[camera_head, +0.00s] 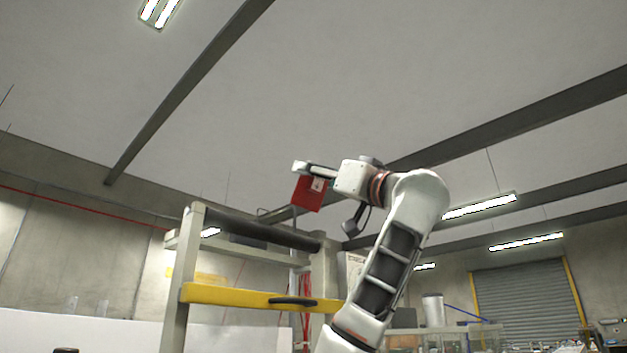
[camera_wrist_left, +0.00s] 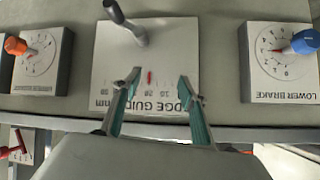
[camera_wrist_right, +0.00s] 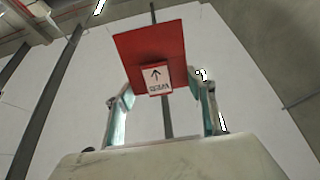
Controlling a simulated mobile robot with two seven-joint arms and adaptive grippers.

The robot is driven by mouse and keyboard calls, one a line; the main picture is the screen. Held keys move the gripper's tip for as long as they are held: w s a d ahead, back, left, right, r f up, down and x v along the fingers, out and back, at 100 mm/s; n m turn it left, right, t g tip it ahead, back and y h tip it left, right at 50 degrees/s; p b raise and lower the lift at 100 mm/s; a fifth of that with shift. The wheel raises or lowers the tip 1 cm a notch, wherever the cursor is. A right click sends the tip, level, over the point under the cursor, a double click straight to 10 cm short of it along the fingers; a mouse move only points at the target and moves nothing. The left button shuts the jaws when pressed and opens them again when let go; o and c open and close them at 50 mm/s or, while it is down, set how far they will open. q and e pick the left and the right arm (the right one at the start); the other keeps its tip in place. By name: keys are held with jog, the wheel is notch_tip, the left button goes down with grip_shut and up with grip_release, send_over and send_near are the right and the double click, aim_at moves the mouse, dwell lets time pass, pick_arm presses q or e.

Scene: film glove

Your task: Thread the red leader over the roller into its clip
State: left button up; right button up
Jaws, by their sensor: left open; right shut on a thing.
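The red leader (camera_head: 307,196) is a flat red sheet with a white tag, held up high above and to the right of the dark roller (camera_head: 262,231) in the head view. My right gripper (camera_head: 305,168) is shut on the leader. The right wrist view shows the red sheet (camera_wrist_right: 150,45) with its arrow-marked white tag at the fingers (camera_wrist_right: 163,100). The sheet is clear of the roller. My left gripper (camera_wrist_left: 160,88) is open and empty over a panel, and is out of the head view. I cannot make out the clip.
The roller's frame has pale posts (camera_head: 190,250) and a yellow bar (camera_head: 245,297) with a black handle. The left wrist view shows an edge guide plate (camera_wrist_left: 150,60) with a grey lever, an orange knob (camera_wrist_left: 15,46) and a blue lower brake knob (camera_wrist_left: 305,42).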

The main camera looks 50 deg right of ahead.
jog(key=shift+s+a, duration=0.1)
jog(key=shift+s, duration=0.1)
pick_arm(q)
jog(key=shift+s, duration=0.25)
pick_arm(e)
jog(key=shift+s+r, duration=0.1)
